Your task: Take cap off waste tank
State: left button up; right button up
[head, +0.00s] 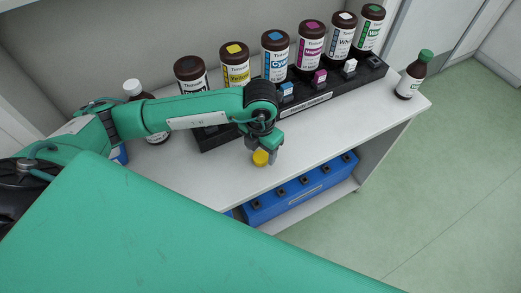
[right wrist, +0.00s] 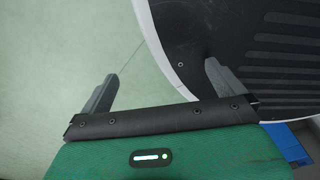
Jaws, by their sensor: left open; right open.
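A long blue tank (head: 305,190) with several black caps along its top sits on the lower shelf, partly under the upper surface. I cannot tell whether it is the waste tank. A round yellow cap (head: 260,158) is at the upper surface, directly below my left gripper (head: 266,150). The gripper is open and points down at it; whether its fingers touch the cap is hidden. My right gripper (right wrist: 160,80) is open and empty in the right wrist view, over the green floor.
A black rack (head: 305,106) holds several brown ink bottles with coloured labels along the back. A green-capped brown bottle (head: 411,77) stands near the right end. A white-capped bottle (head: 133,88) and a blue object (head: 119,155) are partly behind my left arm. The front middle surface is clear.

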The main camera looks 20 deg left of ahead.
aim_at(261, 156)
pick_arm(q)
notch_tip(261, 156, up, 10)
jog(key=p, duration=0.4)
pick_arm(e)
jog(key=s+r, duration=0.2)
jog(key=s, duration=0.1)
jog(key=s+d+r, duration=0.1)
jog(key=s, duration=0.1)
jog(key=shift+d, duration=0.1)
